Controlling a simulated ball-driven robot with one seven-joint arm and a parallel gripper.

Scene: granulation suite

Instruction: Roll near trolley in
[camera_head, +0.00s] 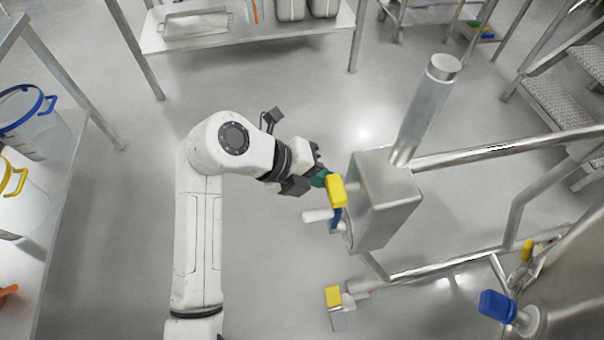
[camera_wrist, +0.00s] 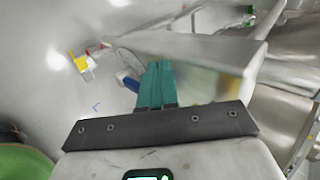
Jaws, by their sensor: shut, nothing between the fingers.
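A steel frame (camera_head: 455,156), which looks like the near trolley, stands at the right in the head view. Its near end has a steel box (camera_head: 384,200) with a slanted post on top. A yellow block (camera_head: 336,190), a blue lever part and a white stub (camera_head: 317,215) sit on the box's left side. My gripper (camera_head: 321,178) has its teal fingers right beside the yellow block; I cannot tell whether they touch. In the wrist view the teal fingers (camera_wrist: 156,84) are together and empty, with the box (camera_wrist: 200,48) close beyond them.
A low yellow pedal (camera_head: 333,296) sits near the floor below the box. A blue-handled part (camera_head: 497,306) and a large steel vessel are at the lower right. A bench (camera_head: 250,38) stands behind and a shelf with tubs (camera_head: 75,150) at the left.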

